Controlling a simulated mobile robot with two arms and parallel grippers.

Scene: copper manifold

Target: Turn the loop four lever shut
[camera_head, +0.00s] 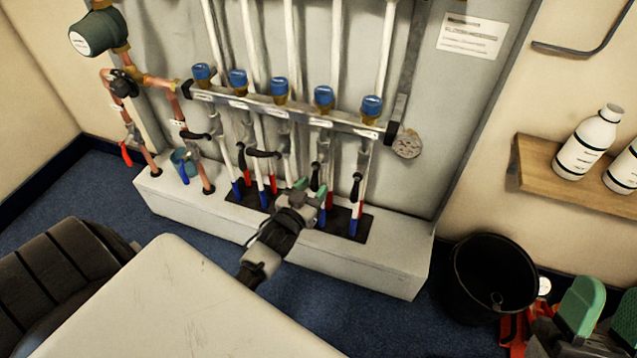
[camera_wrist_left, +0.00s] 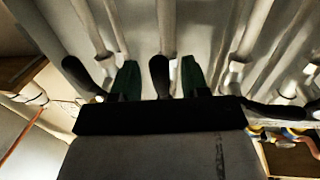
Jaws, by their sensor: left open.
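The manifold bar (camera_head: 290,108) runs across the cabinet with several blue-capped loops. The loop four lever (camera_head: 315,177), black, points down along its pipe below the fourth cap. My left gripper (camera_head: 311,187) is open around this lever; its green fingertips stand on either side. In the left wrist view my left gripper (camera_wrist_left: 160,78) shows both green fingers apart, with the black loop four lever (camera_wrist_left: 160,75) between them. I cannot tell whether either finger touches it.
The loop five lever (camera_head: 356,187) hangs down close to the right. A lever turned crosswise (camera_head: 262,154) is to the left. A white plinth (camera_head: 380,262) lies below. A black bucket (camera_head: 490,278) stands right, and a shelf (camera_head: 545,165) holds white bottles.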

